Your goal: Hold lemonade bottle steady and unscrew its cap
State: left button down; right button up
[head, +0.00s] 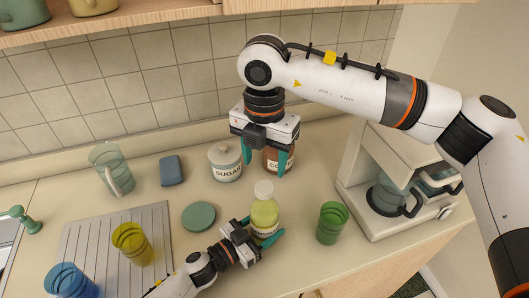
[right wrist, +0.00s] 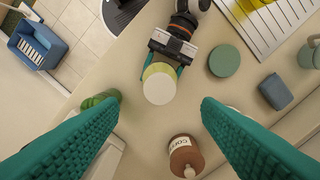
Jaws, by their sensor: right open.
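The lemonade bottle (head: 264,216) stands upright on the counter, with pale yellow contents and a white cap (head: 264,190) on top. In the right wrist view the cap (right wrist: 159,86) shows from above, covering most of the bottle. My left gripper (head: 262,236) is low at the bottle, one teal finger on each side, closed around its body. My right gripper (head: 263,163) points down, open and empty, higher up and behind the bottle near the canisters. In the right wrist view its wide-apart fingers (right wrist: 162,108) have nothing between them at the tips.
A green glass (head: 332,222) and a coffee maker (head: 366,222) are to the right. A green disc (head: 199,216), blue sponge (head: 172,170), pitcher (head: 118,176) and drainboard (head: 94,236) with glasses lie left.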

aim_at(264, 186)
notch_tip(264, 186, down, 7)
jog(key=shift+f, duration=0.2)
dwell(0.3)
jog(key=c, duration=1.1)
jog(key=shift+o, duration=0.2)
